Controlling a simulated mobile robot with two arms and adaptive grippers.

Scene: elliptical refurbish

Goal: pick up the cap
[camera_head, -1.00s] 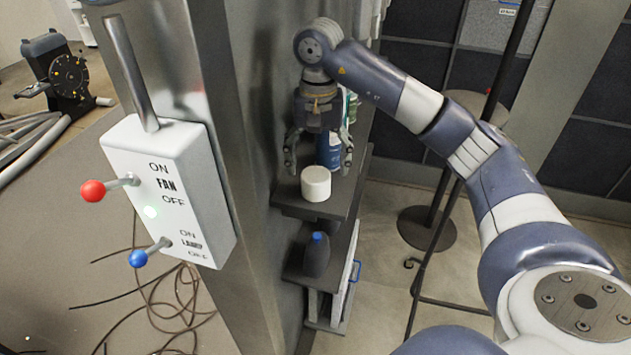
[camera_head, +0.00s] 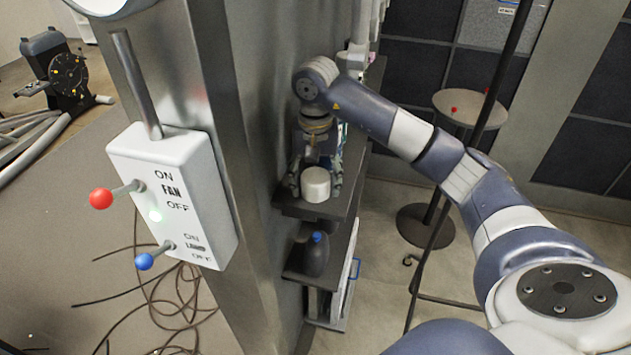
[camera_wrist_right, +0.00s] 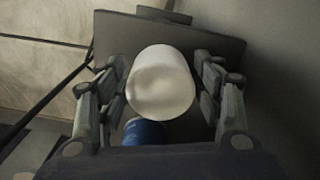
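The cap (camera_head: 316,185), a white round cylinder, stands on the front end of the upper dark shelf (camera_head: 312,210). My right gripper (camera_head: 315,187) is lowered around it, with one finger on each side. In the right wrist view the cap (camera_wrist_right: 160,82) lies between the open fingers of the right gripper (camera_wrist_right: 164,95). A gap shows between the cap and the finger on each side, more clearly on the right. My left gripper is not in view.
A blue can (camera_wrist_right: 145,131) stands close to the cap. A dark bottle with a blue top (camera_head: 315,254) sits on the lower shelf. A metal column with a white switch box (camera_head: 172,195) stands left of the shelves.

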